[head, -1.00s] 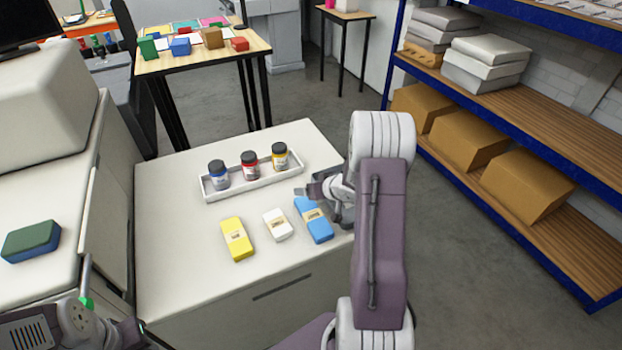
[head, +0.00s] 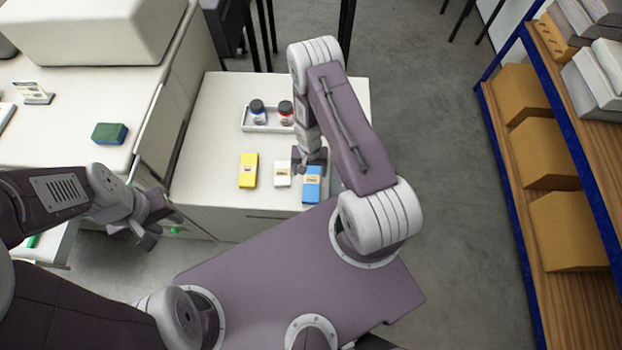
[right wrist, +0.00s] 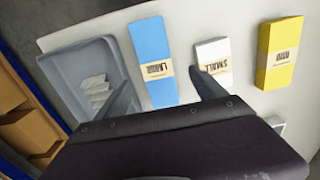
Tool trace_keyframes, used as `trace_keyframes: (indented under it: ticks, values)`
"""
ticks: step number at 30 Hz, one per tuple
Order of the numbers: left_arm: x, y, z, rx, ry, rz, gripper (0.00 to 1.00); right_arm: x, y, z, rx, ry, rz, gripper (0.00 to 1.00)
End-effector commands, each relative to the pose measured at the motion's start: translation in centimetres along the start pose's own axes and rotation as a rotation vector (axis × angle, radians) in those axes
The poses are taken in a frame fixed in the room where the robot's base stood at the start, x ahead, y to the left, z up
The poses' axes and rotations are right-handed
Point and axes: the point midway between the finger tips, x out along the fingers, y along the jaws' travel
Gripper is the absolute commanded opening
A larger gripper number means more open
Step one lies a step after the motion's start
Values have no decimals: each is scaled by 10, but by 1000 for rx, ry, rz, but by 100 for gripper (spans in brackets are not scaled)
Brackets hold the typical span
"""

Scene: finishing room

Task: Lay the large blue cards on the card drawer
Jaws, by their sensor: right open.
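The blue card pack (head: 312,184) lies at the right end of a row on the white counter, with a paper band around it. It also shows in the right wrist view (right wrist: 152,50). My right gripper (head: 309,160) is open and empty at the pack's far end. In the right wrist view its fingers (right wrist: 163,88) appear on either side of the blue pack; I cannot tell its height above it. A grey tray (right wrist: 68,60) beside the blue pack holds several white pieces; I cannot tell if it is the card drawer. My left gripper (head: 161,230) appears open and empty, off the counter's left front.
A white pack (head: 282,174) and a yellow pack (head: 248,170) lie left of the blue one. A white tray (head: 266,128) with bottles stands behind them, partly hidden by my right arm. A green-and-blue sponge (head: 109,133) lies on the left counter. Shelving (head: 515,180) stands at right.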

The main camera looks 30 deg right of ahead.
Motion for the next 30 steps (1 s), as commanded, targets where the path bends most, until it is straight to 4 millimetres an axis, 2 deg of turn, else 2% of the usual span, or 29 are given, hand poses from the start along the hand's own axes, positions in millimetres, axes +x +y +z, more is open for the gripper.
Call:
trace_keyframes:
  ticks: [1,2,8,11,16,23,24,26,30]
  values:
    - [18,0,2,0,0,0,36,18,0,0,1,0,0,80]
    - [22,0,2,0,-1,0,36,23,0,0,0,0,0,80]
    - [24,0,3,0,0,0,36,26,0,-1,1,1,-1,80]
    - [35,0,4,0,0,0,36,40,0,-1,0,1,-1,80]
    - [64,-1,7,0,0,0,36,75,0,-3,0,1,-1,80]
    - [62,-1,7,0,0,0,36,74,0,-3,0,2,-2,80]
    - [62,-1,7,0,0,0,36,74,0,-3,0,1,-2,77]
    - [62,-1,7,0,0,0,36,74,0,-3,0,1,-1,61]
    - [62,-1,7,0,0,0,36,74,0,-3,0,1,-1,22]
